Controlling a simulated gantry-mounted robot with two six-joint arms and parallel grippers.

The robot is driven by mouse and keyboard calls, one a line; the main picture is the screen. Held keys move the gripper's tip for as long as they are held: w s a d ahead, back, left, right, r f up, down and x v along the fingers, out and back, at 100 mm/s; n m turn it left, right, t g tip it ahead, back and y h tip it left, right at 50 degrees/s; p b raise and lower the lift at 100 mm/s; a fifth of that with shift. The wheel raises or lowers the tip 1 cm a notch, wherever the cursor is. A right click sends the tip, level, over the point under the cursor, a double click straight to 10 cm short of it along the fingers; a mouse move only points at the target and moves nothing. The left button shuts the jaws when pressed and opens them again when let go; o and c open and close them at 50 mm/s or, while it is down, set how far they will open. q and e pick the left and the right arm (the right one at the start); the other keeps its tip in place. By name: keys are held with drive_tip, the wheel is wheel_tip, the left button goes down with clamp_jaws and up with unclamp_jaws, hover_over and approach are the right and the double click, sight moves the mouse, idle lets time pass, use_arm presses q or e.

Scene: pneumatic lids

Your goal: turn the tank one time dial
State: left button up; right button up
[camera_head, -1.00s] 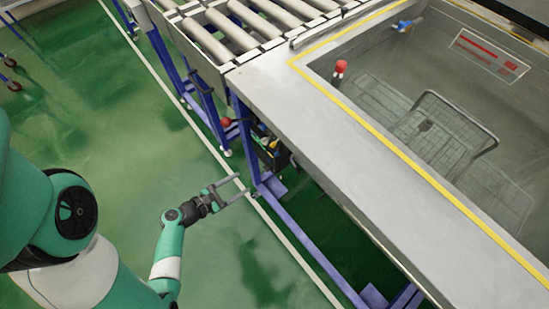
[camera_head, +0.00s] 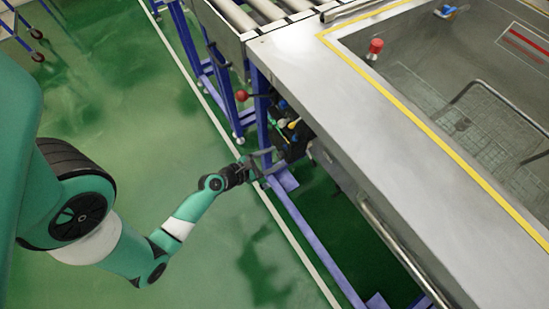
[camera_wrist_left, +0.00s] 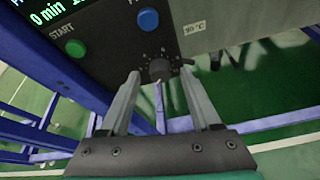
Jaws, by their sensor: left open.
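The time dial (camera_wrist_left: 159,69) is a dark round knob on a black control panel (camera_wrist_left: 104,45) in the left wrist view. White marks surround it. My left gripper (camera_wrist_left: 162,85) is open, with one finger on each side of the dial in that view; I cannot tell whether they touch it. In the head view my left gripper (camera_head: 262,163) reaches toward the dark control box (camera_head: 291,135) under the tank edge. The dial itself is not clear there. My right gripper is not in view.
A green START button (camera_wrist_left: 75,48), a blue button (camera_wrist_left: 148,20) and a lit display (camera_wrist_left: 50,10) share the panel. A red-knobbed lever (camera_head: 241,95) and blue frame legs (camera_head: 262,108) stand close by. The steel tank (camera_head: 400,130) lies right; green floor is open left.

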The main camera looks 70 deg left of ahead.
use_arm(q)
drive_tip(key=shift+w+f, duration=0.15)
drive_tip(key=shift+w, duration=0.1)
clamp_jaws()
idle(0.4)
